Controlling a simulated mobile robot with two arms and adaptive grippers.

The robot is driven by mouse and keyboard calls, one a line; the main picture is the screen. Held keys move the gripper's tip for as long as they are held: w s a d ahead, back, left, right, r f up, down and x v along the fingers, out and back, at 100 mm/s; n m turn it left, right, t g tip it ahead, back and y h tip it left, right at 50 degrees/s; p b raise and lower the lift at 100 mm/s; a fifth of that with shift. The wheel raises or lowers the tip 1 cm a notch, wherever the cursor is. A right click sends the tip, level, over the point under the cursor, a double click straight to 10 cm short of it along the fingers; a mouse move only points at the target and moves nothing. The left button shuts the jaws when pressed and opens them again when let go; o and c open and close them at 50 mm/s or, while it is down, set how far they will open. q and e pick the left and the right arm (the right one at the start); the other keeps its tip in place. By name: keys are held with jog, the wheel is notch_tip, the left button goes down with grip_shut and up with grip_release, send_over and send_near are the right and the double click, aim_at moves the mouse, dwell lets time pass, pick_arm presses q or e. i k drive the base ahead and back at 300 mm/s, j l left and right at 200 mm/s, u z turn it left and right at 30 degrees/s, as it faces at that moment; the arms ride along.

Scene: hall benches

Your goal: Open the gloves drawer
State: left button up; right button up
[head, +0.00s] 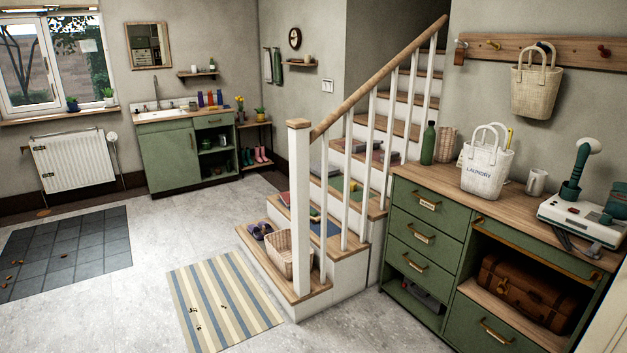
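A green cabinet with a wooden top (406,173) stands at the right in the head view. Its left column has three stacked drawers: a top drawer (450,218), a middle drawer (403,229) and a lower drawer (399,254). Each has a brass handle, and small pale labels show by the handles. The labels are too small to read, so I cannot tell which is the gloves drawer. All three fronts look shut. Another green drawer (472,324) with a brass handle is below the suitcase shelf, also shut. Neither of my grippers is in view.
On the cabinet stand a green bottle (428,144), a white laundry bag (486,172), a mug (537,181) and a white-and-green appliance (590,222). A brown suitcase (525,288) fills the shelf. Stairs (345,270) rise left of the cabinet. Floor before the cabinet (365,325) is clear.

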aim_at(449, 216)
jog(key=i+z, duration=0.65)
jog(key=i, duration=0.3)
jog(key=i+j+z, duration=0.35)
jog(key=i+l, duration=0.1)
